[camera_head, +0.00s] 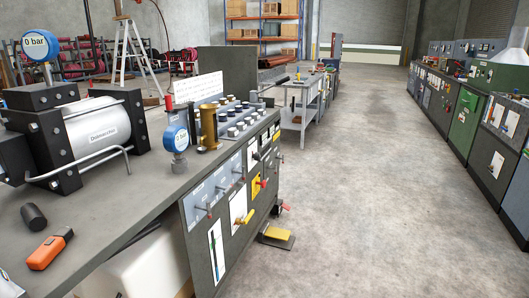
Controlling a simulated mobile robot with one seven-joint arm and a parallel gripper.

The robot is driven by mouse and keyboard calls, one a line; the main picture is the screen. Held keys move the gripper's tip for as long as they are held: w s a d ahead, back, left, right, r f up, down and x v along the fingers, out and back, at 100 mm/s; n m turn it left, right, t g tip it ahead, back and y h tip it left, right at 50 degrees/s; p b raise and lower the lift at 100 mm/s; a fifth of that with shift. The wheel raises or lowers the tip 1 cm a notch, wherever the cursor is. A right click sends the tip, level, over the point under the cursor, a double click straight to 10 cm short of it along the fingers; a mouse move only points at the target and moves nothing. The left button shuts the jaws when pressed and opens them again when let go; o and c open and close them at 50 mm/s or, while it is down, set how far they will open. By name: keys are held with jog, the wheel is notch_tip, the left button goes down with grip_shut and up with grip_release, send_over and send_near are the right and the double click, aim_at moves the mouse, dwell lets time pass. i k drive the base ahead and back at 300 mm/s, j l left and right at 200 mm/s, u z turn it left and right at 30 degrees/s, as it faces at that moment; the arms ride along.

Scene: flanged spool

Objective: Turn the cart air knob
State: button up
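A grey bench or cart fills the left and centre of the view. Its front control panel (222,215) carries several small levers, a yellow handle (245,217) and a red knob (263,183). Several small black knobs (236,121) stand on the sloped top panel. I cannot tell which of these is the cart air knob. A pressure gauge (176,138) reading "0 bar" stands behind the panel, next to a brass cylinder (208,127). A second "0 bar" gauge (37,47) tops the large cylinder unit (95,130). My gripper is not in view.
An orange device (50,250) and a black cylinder (33,217) lie on the near benchtop. A yellow foot pedal (276,234) is on the floor. A grey table (303,105) stands beyond. Cabinets (466,120) line the right; the floor between is clear.

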aim_at(257, 156)
jog(key=i+l, duration=0.15)
jog(key=i, duration=0.35)
jog(key=i+l, duration=0.2)
jog(key=i, duration=0.35)
jog(key=i+l, duration=0.15)
jog(key=i, duration=0.35)
jog(key=i+l, duration=0.15)
jog(key=i, duration=0.4)
jog(key=i+l, duration=0.2)
jog(key=i, duration=0.3)
